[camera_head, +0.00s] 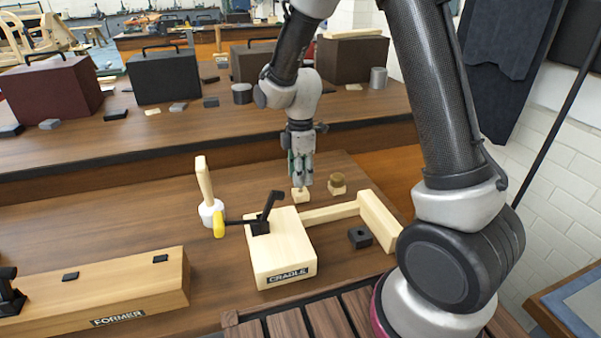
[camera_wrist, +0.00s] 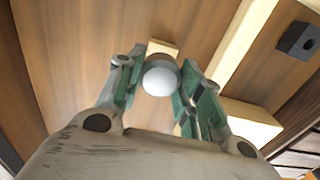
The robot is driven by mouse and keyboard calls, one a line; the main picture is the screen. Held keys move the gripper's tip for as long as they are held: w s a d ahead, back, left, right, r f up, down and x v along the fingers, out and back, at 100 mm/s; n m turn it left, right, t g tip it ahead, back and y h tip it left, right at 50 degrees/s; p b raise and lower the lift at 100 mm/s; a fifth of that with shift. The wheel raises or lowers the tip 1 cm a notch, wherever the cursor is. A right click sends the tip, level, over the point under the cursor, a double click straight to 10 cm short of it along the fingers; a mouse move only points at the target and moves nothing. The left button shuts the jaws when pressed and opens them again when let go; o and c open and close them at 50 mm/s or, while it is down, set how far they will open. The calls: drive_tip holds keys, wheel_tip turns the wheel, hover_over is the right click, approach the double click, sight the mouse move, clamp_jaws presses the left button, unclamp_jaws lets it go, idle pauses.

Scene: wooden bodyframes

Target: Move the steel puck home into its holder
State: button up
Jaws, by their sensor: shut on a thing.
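The steel puck (camera_wrist: 160,78) is a round, light grey thing in the wrist view, held between the two fingertips of my gripper (camera_wrist: 158,88). In the head view my gripper (camera_head: 301,178) points down over a small pale wooden block (camera_head: 300,195), which seems to be the holder. The fingers hide the puck there.
A similar block with a brownish round top (camera_head: 337,182) stands close on the right. The cradle (camera_head: 285,255) with its black clamp, a wooden bar (camera_head: 379,220) and a small black block (camera_head: 360,237) are nearer. A white-headed mallet (camera_head: 210,210) stands left.

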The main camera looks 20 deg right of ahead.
drive_tip(key=shift+f, duration=1.55)
drive_tip(key=o, duration=1.2)
drive_tip(key=shift+f, duration=0.1)
wheel_tip(320, 180, up, 12)
drive_tip(key=shift+r, duration=0.1)
idle(0.4)
